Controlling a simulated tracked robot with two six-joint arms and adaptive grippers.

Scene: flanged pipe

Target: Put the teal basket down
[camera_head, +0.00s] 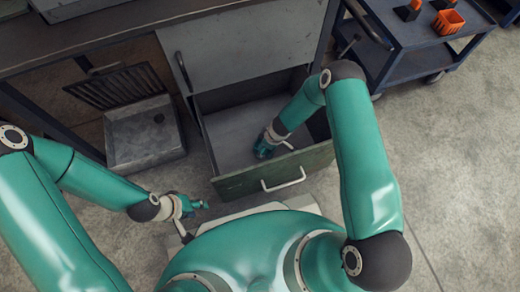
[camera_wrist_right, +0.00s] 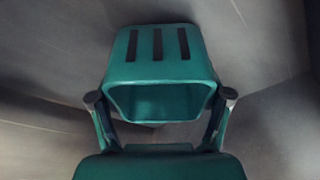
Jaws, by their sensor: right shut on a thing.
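The teal basket (camera_wrist_right: 160,70) fills the middle of the right wrist view. It has dark slots in its upper face and an open mouth toward the camera. My right gripper (camera_wrist_right: 160,97) is shut on it, with one dark fingertip at each side. In the head view my right arm reaches down into the open drawer (camera_head: 228,180), and the right gripper (camera_head: 264,150) is low inside it. The basket is hard to tell from the gripper there. I cannot tell whether the basket touches the drawer floor. My left gripper (camera_head: 198,206) is left of the drawer front, away from the basket.
The drawer has a green front with a pale handle (camera_head: 284,181) and a bare grey floor around the gripper. A grey metal bin (camera_head: 145,150) is to the left. A blue cart (camera_head: 415,40) with an orange container (camera_head: 448,22) stands at upper right.

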